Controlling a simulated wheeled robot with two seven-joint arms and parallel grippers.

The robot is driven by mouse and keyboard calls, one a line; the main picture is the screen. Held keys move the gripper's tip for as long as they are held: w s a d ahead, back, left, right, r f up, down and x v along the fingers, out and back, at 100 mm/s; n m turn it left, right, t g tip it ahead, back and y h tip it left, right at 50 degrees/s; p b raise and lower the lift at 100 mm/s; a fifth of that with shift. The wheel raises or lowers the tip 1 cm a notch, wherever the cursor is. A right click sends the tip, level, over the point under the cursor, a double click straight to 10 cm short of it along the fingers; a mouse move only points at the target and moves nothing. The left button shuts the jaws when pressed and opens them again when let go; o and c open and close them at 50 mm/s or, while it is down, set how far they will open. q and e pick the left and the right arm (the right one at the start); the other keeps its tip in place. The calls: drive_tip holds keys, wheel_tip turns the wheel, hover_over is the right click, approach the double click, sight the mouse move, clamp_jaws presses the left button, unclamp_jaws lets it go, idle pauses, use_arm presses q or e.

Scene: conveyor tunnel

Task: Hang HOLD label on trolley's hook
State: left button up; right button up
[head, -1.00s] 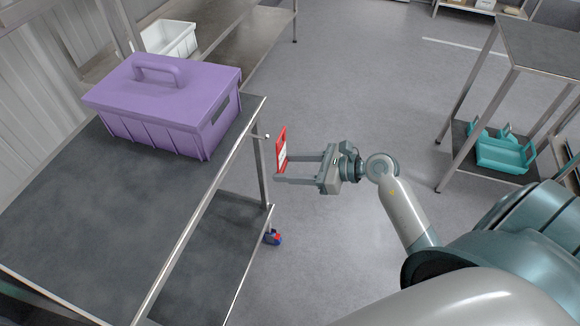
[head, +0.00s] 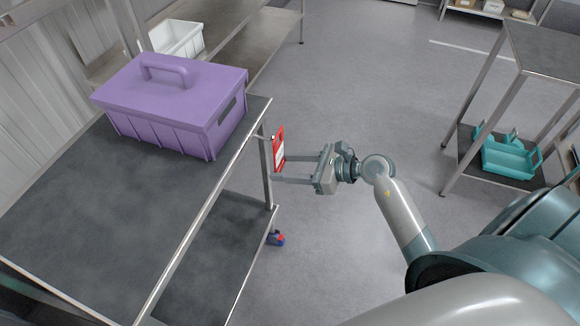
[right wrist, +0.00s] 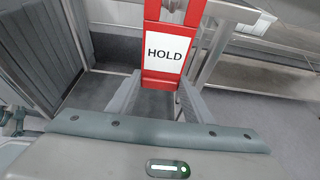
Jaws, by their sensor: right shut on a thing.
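My right gripper (head: 281,169) is shut on the label's lower part. The trolley (head: 195,222) has a dark top and a lower shelf. Its hook (head: 266,137) is a small piece at the top of the corner post, very close to the label's left edge. I cannot tell whether the label touches the hook. My left gripper is not in view.
A purple lidded box (head: 175,100) stands on the trolley's top near the hook corner. A white bin (head: 176,39) sits on a rack behind. A side table (head: 540,50) with a teal caddy (head: 508,158) stands at right. The floor between is clear.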

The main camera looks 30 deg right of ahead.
sight(280, 164)
drive_tip(key=shift+w+a, duration=1.15)
drive_tip(key=shift+w, duration=0.15)
drive_tip(key=shift+f, duration=0.1)
drive_tip(key=shift+f+b, duration=0.45)
drive_tip(key=shift+f, duration=0.35)
idle(0.4)
drive_tip(key=o, duration=1.6)
